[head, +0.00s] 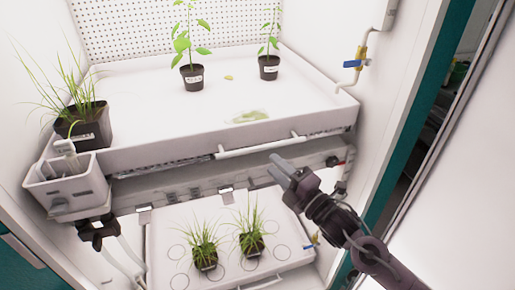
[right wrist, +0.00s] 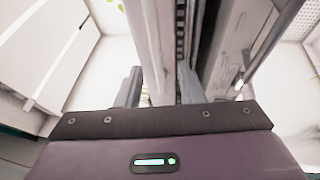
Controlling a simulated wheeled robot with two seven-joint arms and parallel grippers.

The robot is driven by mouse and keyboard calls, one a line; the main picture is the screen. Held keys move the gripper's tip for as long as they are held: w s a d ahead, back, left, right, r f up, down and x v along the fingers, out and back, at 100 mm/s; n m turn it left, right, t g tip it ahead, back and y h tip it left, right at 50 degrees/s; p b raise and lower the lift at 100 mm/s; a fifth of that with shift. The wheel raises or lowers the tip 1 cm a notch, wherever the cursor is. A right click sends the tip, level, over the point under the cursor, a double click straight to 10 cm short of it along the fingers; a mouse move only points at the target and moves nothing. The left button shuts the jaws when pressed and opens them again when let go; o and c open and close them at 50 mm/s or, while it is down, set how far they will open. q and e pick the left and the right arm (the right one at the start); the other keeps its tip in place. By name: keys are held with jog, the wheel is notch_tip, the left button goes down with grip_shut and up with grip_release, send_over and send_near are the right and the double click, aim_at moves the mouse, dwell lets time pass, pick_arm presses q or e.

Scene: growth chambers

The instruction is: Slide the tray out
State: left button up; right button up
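The upper white tray (head: 140,90) sits on its shelf in the growth chamber and carries potted plants. A white bar handle (head: 262,148) runs along its front wall. My right gripper (head: 281,172) is just in front of and below this handle, apart from it as far as I can tell. In the right wrist view its two grey fingers (right wrist: 159,86) stand apart with a gap between them, and pale rail-like parts show beyond. Nothing is held. My left gripper is not in view.
A grassy pot (head: 84,127) and two seedlings (head: 192,77) (head: 269,67) stand on the tray. A white box (head: 65,185) hangs at its front left corner. A lower tray (head: 170,250) holds two grass pots. A blue-handled valve (head: 354,63) is on the right wall.

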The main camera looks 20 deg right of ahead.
aim_at(257, 149)
jog(key=p+x, duration=0.3)
jog(key=x, duration=0.4)
jog(key=shift+w+a+r, duration=0.25)
jog(key=shift+a, duration=0.05)
grip_shut()
